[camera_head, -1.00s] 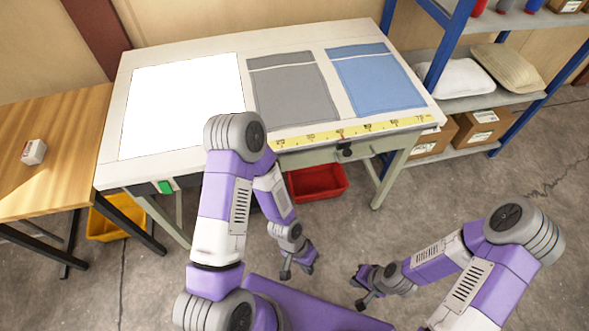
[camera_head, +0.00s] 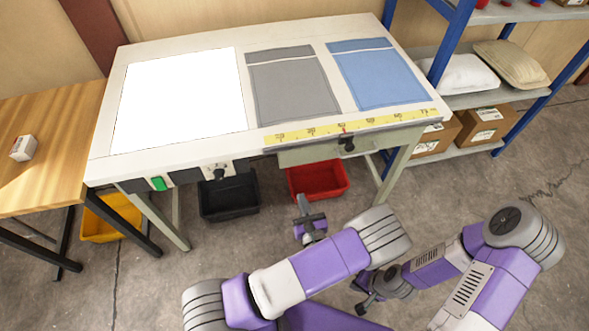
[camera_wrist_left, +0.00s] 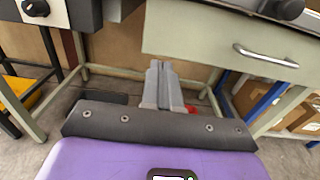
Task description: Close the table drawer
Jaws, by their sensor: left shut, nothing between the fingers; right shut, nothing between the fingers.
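The drawer (camera_head: 318,153) is a pale grey-green box front under the right part of the white table (camera_head: 118,163). In the left wrist view its front (camera_wrist_left: 200,35) fills the upper right, with a curved metal handle (camera_wrist_left: 265,57). The drawer's inside is hidden, so I cannot tell how far out it stands. My left gripper (camera_head: 302,200) is shut and empty, below and in front of the drawer. Its fingers (camera_wrist_left: 160,68) point toward the table, left of the handle and apart from the front. My right gripper (camera_head: 361,307) is shut and empty, low over the floor.
A black knob (camera_head: 347,145) sticks out at the table's edge above the drawer. A red bin (camera_head: 320,181), a black bin (camera_head: 230,200) and a yellow bin (camera_head: 108,222) stand below. A wooden table (camera_head: 50,150) is left; a blue-framed shelf (camera_head: 455,45) is right.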

